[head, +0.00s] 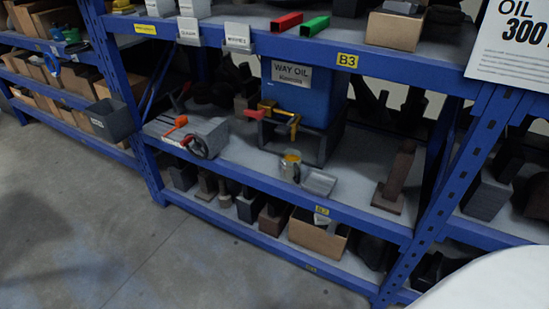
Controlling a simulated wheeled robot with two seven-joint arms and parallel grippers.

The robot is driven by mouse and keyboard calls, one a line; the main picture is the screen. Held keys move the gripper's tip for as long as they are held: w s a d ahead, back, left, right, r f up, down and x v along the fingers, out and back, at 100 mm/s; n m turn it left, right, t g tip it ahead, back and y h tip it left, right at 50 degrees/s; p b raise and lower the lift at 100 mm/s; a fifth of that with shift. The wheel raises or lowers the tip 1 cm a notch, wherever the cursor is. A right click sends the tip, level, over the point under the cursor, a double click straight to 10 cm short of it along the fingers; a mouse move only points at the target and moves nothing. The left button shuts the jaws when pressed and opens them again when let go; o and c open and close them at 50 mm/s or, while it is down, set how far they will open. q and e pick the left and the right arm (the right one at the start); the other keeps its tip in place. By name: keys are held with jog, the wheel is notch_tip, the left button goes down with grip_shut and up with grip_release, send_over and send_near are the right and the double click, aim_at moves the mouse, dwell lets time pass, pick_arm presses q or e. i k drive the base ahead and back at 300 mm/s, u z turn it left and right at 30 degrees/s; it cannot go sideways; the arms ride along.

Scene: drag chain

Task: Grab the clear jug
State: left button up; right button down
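A small see-through jug (290,167) with something yellowish at its top stands near the front of the middle shelf. It is below and in front of the brass tap (294,122) of a blue container labelled WAY OIL (302,95). At this size I cannot tell its handle or how full it is. Neither of my grippers is in view.
A grey scoop-like tray (319,183) is close to the jug's right. A grey block with a red-handled wheel (196,138) sits to the left, and a brown bracket (395,180) to the right. Blue uprights (433,235) flank the bay. The concrete floor (90,220) in front is clear.

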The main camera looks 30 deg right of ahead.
aim_at(292, 160)
jog(key=z, duration=0.5)
jog(key=i, duration=1)
jog(key=z, duration=1.25)
jog(key=i, duration=0.25)
jog(key=z, duration=0.2)
